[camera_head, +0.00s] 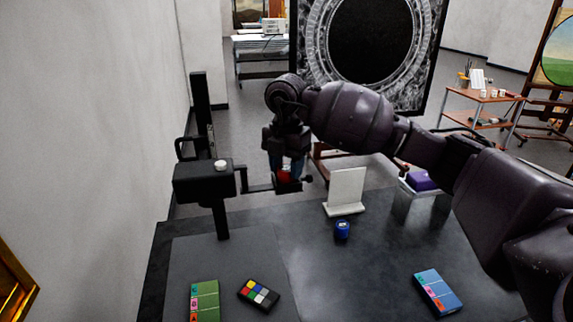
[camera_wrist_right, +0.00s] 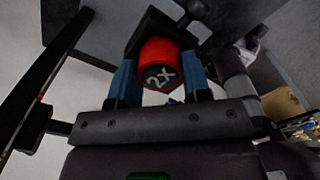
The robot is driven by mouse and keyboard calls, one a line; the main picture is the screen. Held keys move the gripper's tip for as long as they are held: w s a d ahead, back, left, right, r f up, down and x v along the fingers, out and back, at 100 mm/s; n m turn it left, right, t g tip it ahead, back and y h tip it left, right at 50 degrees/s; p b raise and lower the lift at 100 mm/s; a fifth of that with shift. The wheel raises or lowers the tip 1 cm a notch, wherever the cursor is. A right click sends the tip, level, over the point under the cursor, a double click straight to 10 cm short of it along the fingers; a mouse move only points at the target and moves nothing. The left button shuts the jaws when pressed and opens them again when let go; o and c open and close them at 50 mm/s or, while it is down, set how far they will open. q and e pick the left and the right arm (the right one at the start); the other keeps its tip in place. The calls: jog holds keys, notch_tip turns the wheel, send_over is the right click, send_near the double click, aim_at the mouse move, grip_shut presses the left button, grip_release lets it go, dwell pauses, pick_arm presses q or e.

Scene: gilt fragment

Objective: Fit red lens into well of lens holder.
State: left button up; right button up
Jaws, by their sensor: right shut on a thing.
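The red lens (camera_wrist_right: 158,52), a short red cylinder with "2x" on its dark face, sits between the blue fingers of my right gripper (camera_wrist_right: 159,82) in the right wrist view. In the head view my right gripper (camera_head: 288,168) is shut on the red lens (camera_head: 284,183), beside the end of a black bracket. This bracket, which looks like the lens holder (camera_head: 258,188), reaches right from a black stand. A dark part of it lies just beyond the lens in the wrist view. The well is hidden, and I cannot tell whether the lens is in it. My left gripper is not in view.
The black stand (camera_head: 203,185) with a white knob rises at the table's left.

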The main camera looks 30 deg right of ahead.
aim_at(286, 167)
jog(key=shift+f, duration=0.15)
jog(key=o, duration=0.9)
jog(key=shift+o, duration=0.2)
notch_tip(286, 167, up, 12)
jog(key=b, duration=0.1)
jog(key=shift+r+b, duration=0.2)
jog(key=shift+b, duration=0.15)
